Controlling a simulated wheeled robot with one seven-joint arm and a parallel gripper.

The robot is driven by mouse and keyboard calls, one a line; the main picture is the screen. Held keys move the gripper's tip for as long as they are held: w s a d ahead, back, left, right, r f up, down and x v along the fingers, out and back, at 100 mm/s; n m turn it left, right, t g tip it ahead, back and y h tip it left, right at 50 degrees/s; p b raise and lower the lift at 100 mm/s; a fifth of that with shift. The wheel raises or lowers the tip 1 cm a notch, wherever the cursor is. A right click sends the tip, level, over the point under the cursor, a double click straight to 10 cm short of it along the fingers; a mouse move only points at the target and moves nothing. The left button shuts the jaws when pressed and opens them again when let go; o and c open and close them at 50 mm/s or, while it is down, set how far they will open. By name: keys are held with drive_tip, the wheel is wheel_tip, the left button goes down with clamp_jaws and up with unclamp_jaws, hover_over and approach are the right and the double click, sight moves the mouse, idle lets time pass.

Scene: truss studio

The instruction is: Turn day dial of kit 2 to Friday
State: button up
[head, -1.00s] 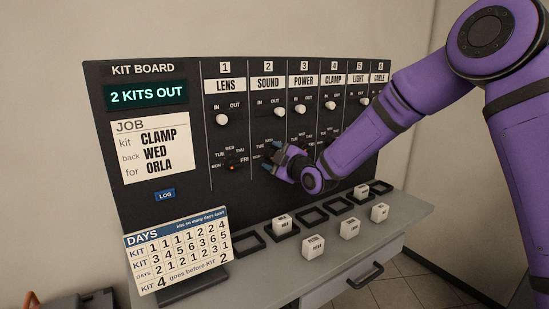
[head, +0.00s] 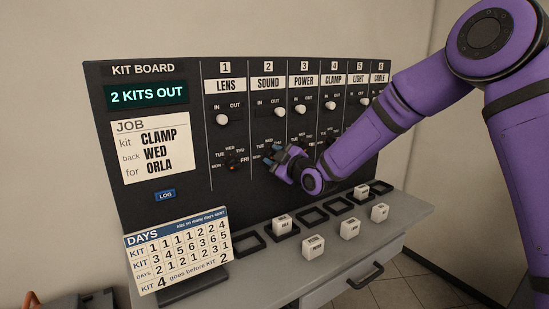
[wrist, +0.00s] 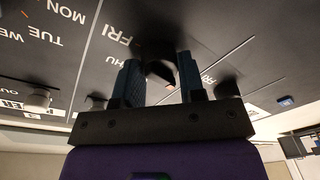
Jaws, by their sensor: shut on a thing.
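The kit board (head: 190,190) is a dark upright panel with numbered columns. Kit 2 is the SOUND column (head: 268,82), with its white slider knob (head: 279,112) high up. My gripper (head: 271,161) is at the day dial low in that column and hides most of it in the head view. In the wrist view, my gripper (wrist: 157,76) has its two blue fingers shut on the dark day dial (wrist: 158,68). The FRI label (wrist: 118,34) shows beside the dial. Which day the dial points to is hidden.
Kit 1's dial (head: 232,163) is just left of my gripper. Below the board, a grey counter (head: 270,266) carries dark square frames and several white blocks (head: 313,246). A DAYS card (head: 178,248) stands at the front left.

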drive_tip(key=m, duration=0.4)
drive_tip(key=shift+m, duration=0.3)
drive_tip(key=m+t, duration=0.1)
drive_tip(key=m, duration=0.4)
drive_tip(key=shift+d+f, duration=0.1)
drive_tip(key=m, duration=0.5)
drive_tip(key=shift+t+h, duration=0.3)
drive_tip(key=shift+t, duration=0.1)
drive_tip(key=m, duration=0.5)
drive_tip(key=shift+f+h, duration=0.1)
drive_tip(key=shift+h, duration=0.2)
drive_tip(key=m, duration=0.5)
drive_tip(key=shift+h, duration=0.3)
drive_tip(key=m, duration=0.3)
drive_tip(key=shift+m+t+h, duration=0.3)
drive_tip(key=shift+m, duration=0.1)
drive_tip(key=m, duration=0.4)
drive_tip(key=shift+f+m+h, duration=0.1)
drive_tip(key=shift+m+h, duration=0.2)
drive_tip(key=shift+m, duration=1.7)
